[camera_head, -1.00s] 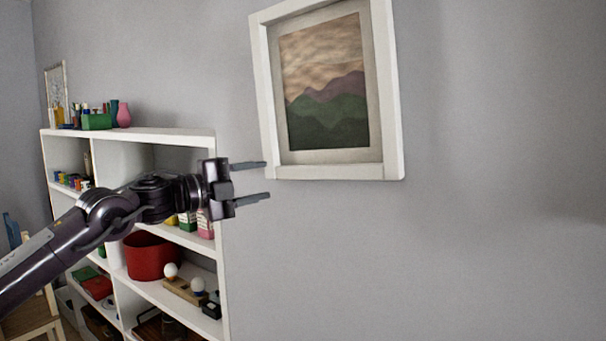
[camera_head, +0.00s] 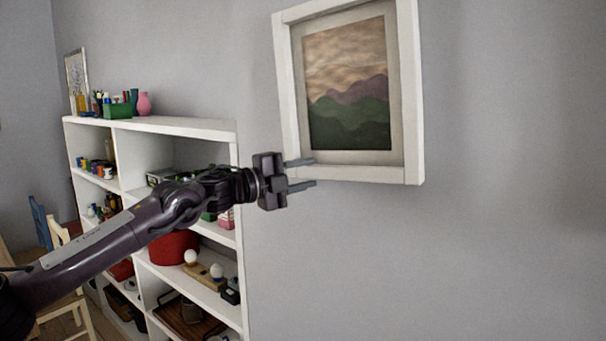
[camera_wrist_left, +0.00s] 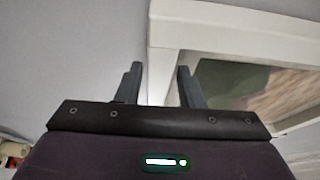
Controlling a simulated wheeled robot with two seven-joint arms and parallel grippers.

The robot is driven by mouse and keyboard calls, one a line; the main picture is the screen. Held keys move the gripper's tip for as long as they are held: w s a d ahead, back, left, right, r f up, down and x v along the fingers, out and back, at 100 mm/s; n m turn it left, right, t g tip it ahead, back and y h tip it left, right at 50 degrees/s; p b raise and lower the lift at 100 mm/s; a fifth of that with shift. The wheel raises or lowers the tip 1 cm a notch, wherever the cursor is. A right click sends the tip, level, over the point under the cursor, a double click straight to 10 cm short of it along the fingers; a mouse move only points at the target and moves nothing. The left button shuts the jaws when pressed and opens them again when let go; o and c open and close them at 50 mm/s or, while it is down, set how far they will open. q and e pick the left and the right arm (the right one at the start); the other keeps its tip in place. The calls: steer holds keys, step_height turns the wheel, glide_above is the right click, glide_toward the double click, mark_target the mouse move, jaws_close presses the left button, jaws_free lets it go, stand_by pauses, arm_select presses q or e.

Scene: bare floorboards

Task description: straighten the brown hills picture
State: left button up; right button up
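The hills picture (camera_head: 348,115) hangs on the grey wall in a thick white frame, with a brown sky over purple and green hills. In the head view its sides lean, upper ends to the left. My left gripper (camera_head: 314,172) is at the frame's lower left corner, its fingers apart. In the left wrist view the fingers (camera_wrist_left: 160,75) show a gap, with the white frame's edge (camera_wrist_left: 158,60) between them in the picture. I cannot tell whether either finger touches the frame. My right gripper is not in view.
A white shelf unit (camera_head: 185,126) stands against the wall at left, behind my left arm, with vases, a red bin (camera_head: 174,247) and small items. A smaller framed picture (camera_head: 77,80) is at its far end. The wall right of the hills picture is bare.

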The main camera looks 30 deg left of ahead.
arm_select(q)
steer(key=c, duration=0.6)
steer(key=shift+w+a+r+m+p, duration=0.1)
steer(key=shift+a+r+m+p, duration=0.25)
steer(key=shift+a+p, duration=0.1)
steer(key=shift+c, duration=0.2)
steer(key=shift+a+r+m+g, duration=0.1)
steer(key=shift+a+m+g, duration=0.2)
steer(key=shift+a+m, duration=0.1)
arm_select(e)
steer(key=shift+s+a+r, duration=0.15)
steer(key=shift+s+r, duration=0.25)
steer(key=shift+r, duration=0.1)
arm_select(q)
steer(key=o, duration=1)
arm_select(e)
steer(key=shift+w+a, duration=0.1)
